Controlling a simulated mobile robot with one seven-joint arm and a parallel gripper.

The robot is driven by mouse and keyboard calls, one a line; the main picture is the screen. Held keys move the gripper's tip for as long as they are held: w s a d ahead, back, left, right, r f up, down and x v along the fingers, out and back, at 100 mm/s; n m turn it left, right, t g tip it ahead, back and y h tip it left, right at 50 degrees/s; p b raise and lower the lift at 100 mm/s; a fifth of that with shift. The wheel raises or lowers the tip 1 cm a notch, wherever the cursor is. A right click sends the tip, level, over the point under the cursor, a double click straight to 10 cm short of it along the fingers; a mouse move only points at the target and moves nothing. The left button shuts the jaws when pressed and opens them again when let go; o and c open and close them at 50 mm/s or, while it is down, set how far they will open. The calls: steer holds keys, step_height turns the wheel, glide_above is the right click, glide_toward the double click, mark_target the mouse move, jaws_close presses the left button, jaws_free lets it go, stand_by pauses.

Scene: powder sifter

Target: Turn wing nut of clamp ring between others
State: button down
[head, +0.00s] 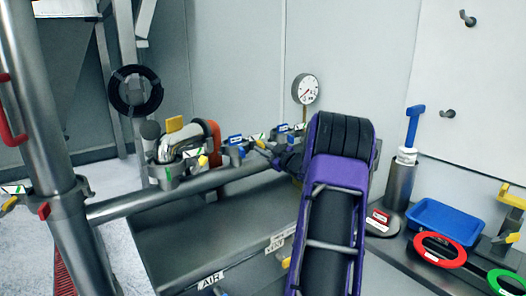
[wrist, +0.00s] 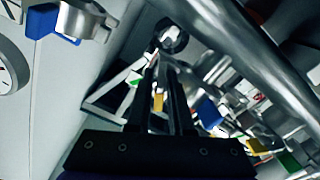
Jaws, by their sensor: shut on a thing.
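In the head view, a row of clamp rings (head: 236,152) with blue, yellow and green-marked parts sits along the grey pipe. My gripper (head: 270,152) reaches in from the right, at the right part of this row. In the wrist view, the two dark fingers of my gripper (wrist: 161,68) point away, close together, with their tips narrowed on a small part. This seems to be the wing nut of a clamp ring, but the tips hide its shape. A yellow part (wrist: 158,101) shows between the fingers. Blue (wrist: 209,112) and yellow (wrist: 257,145) clamp parts show on the right.
A pressure gauge (head: 305,89) stands just behind the row. The thick grey pipe (head: 160,202) runs below and left. A blue tray (head: 447,221), a red ring (head: 440,250) and a blue-handled tool (head: 413,125) are on the right.

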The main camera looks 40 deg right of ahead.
steer(key=shift+n, duration=1.3)
steer(key=c, duration=0.9)
jaws_free()
steer(key=shift+c, duration=0.2)
steer(key=s+a, duration=0.2)
steer(key=s, duration=1.5)
steer(key=shift+s+p, duration=0.2)
steer(key=shift+p, duration=0.1)
